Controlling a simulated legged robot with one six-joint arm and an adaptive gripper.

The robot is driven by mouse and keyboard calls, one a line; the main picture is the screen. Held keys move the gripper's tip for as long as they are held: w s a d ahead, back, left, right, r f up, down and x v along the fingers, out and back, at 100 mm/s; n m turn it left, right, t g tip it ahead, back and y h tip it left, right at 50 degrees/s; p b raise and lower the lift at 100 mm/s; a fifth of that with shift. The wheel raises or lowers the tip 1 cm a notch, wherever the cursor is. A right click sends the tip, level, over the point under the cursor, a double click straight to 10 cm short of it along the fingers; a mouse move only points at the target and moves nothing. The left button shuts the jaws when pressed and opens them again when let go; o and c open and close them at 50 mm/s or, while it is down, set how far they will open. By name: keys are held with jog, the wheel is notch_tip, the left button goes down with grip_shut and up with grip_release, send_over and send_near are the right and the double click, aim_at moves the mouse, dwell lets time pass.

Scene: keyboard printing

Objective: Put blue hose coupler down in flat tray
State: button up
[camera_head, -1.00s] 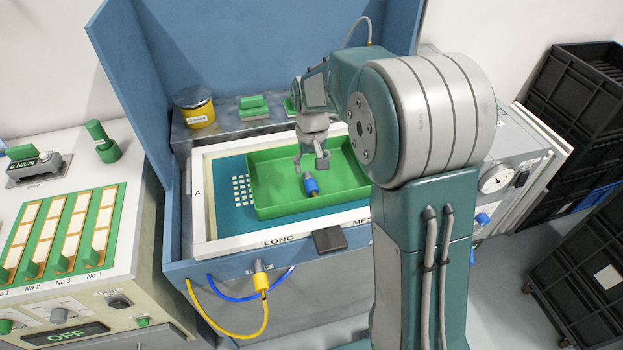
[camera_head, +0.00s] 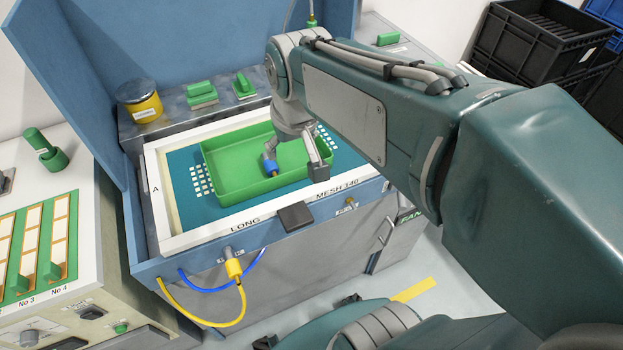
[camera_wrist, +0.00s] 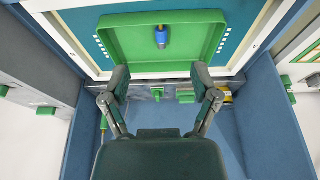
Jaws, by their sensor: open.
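The blue hose coupler (camera_head: 270,166) lies in the green flat tray (camera_head: 222,187), near its front wall in the head view. In the wrist view the coupler (camera_wrist: 161,37) rests on the tray floor, apart from my fingers. The tray (camera_wrist: 112,40) sits on the teal screen in the white frame. My gripper (camera_wrist: 160,82) is open and empty, with its fingers spread near the tray's edge. In the head view my gripper (camera_head: 300,165) is over the tray's right part, and my arm hides the area to its right.
The white frame (camera_head: 165,215) surrounds the teal screen. A blue upright panel (camera_head: 200,50) stands behind. A yellow jar (camera_head: 138,101) and green-handled blocks (camera_head: 201,93) stand on the back ledge. Yellow and blue hoses (camera_head: 238,290) hang at the front. Black crates (camera_head: 530,40) stand far right.

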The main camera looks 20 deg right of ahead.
jog(key=s+t, duration=0.2)
jog(key=s, duration=0.7)
jog(key=shift+s+f, duration=0.3)
jog(key=shift+s, duration=0.1)
